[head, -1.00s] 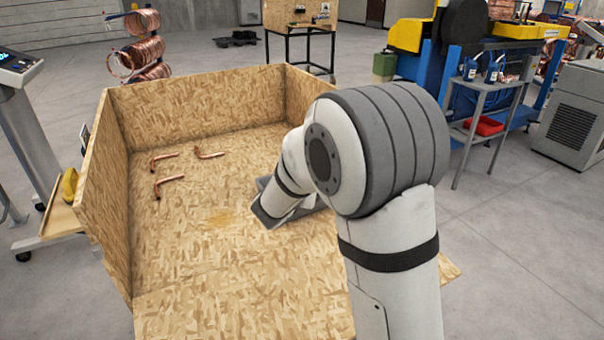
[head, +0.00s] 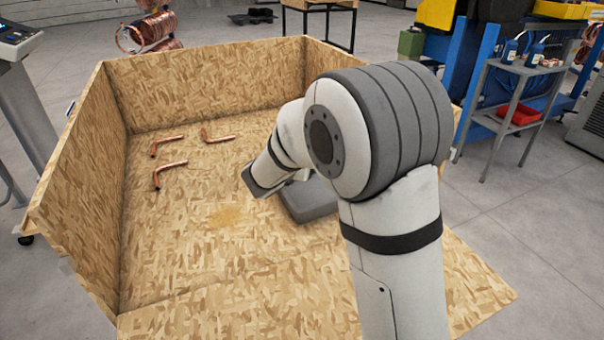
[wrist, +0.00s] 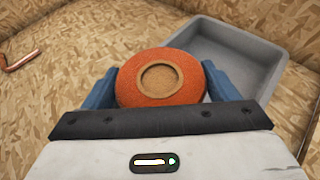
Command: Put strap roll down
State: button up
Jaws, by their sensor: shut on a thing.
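The strap roll (wrist: 160,90) is an orange ring with a brown round core, seen from above in the wrist view. My gripper (wrist: 161,84) is shut on it, with a blue finger on each side. The roll is over or beside the near-left part of a grey tray (wrist: 243,58); I cannot tell how high it is or whether it touches the tray. In the head view the grey tray (head: 308,203) lies on the crate floor, partly behind my arm. The roll and my fingertips are hidden there.
The tray is inside an open-fronted wooden crate (head: 215,82) with walls at the left and back. Several bent copper pipes (head: 170,176) lie on its floor at the back left. A grey shelf stand (head: 515,95) is outside on the right.

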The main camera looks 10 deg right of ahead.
notch_tip(320, 180, down, 4)
jog(key=shift+r+b, duration=0.2)
jog(key=shift+b, duration=0.25)
jog(key=shift+s+r, duration=0.1)
jog(key=shift+f+b, duration=0.5)
jog(key=shift+f, duration=0.05)
jog(key=shift+f, duration=0.1)
jog(key=o, duration=1.2)
